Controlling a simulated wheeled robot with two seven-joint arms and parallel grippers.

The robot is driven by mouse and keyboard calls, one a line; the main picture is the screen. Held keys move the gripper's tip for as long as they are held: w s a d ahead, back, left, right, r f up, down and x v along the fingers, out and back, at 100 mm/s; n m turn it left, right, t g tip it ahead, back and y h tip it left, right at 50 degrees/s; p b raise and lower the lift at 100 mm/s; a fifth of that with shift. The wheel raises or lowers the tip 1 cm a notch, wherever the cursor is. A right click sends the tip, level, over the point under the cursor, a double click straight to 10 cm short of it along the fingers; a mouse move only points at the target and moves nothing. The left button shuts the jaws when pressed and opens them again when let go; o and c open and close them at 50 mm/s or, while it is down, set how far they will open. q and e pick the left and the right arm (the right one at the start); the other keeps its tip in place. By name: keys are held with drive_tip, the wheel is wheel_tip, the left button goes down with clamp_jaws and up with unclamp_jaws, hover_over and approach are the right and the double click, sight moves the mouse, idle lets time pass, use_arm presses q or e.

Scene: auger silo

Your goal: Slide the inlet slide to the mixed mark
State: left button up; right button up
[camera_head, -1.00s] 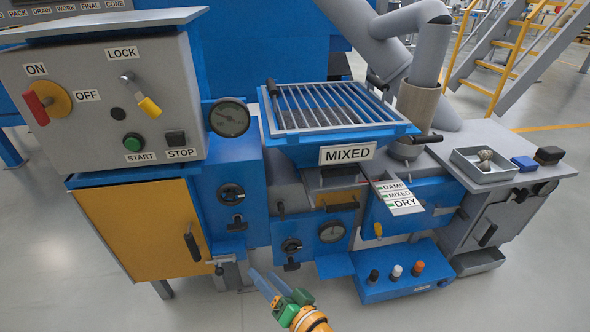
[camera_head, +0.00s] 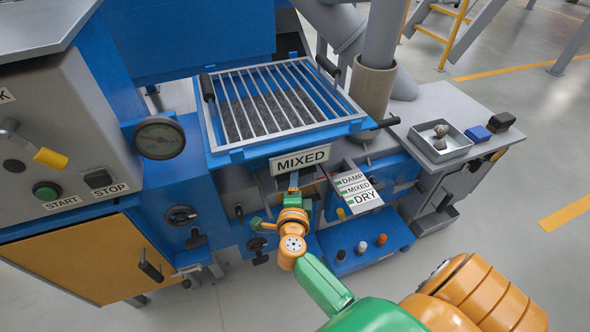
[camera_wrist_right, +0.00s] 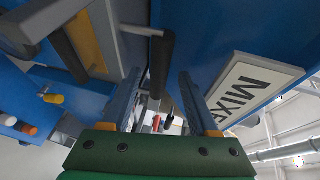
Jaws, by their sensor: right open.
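The mark plate (camera_head: 342,170) sticks out right of the MIXED sign (camera_head: 299,160) and carries the labels DAMP, MIXED and DRY, with DRY nearest me. My right gripper (camera_head: 293,181) is just below the sign, left of the plate, fingers pointing towards the machine. In the wrist view the right gripper (camera_wrist_right: 160,82) is open. A dark bar handle (camera_wrist_right: 161,62) on a grey rod, seemingly the inlet slide's, shows between and beyond its fingertips; I cannot tell whether they touch it. In the head view my arm hides the slide. My left gripper is out of view.
The grated hopper (camera_head: 275,100) is above the sign. A blue button box (camera_head: 365,246) sits low right of my arm. A yellow knob (camera_head: 341,213) is below the plate. A grey tray (camera_head: 440,146) stands on the right bench. Open floor lies at right.

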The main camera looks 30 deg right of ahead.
drive_tip(key=x, duration=0.3)
drive_tip(key=shift+w+d+f+b, duration=0.1)
drive_tip(key=shift+f+b, duration=0.05)
drive_tip(key=shift+b, duration=0.15)
clamp_jaws()
idle(1.1)
